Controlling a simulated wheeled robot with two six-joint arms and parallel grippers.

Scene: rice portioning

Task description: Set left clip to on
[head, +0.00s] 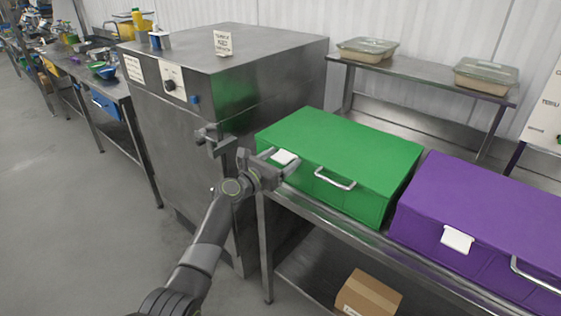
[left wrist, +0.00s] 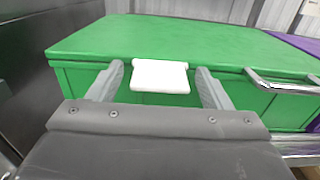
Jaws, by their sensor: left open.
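A green box (head: 345,145) with a closed lid sits on a metal table, with a silver handle (head: 335,181) on its front. A white clip (head: 285,157) is at the left of its front edge. My left gripper (head: 281,163) is open at this clip. In the left wrist view the clip (left wrist: 160,76) lies between the two spread fingers (left wrist: 160,85), with gaps on both sides. The clip sticks out from the lid edge, and its lower part shows above my gripper body. My right gripper is not in view.
A purple box (head: 480,215) with its own white clip (head: 457,239) stands to the right on the table (head: 375,243). A tall steel cabinet (head: 200,130) stands left of the green box. A cardboard box (head: 368,294) sits below.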

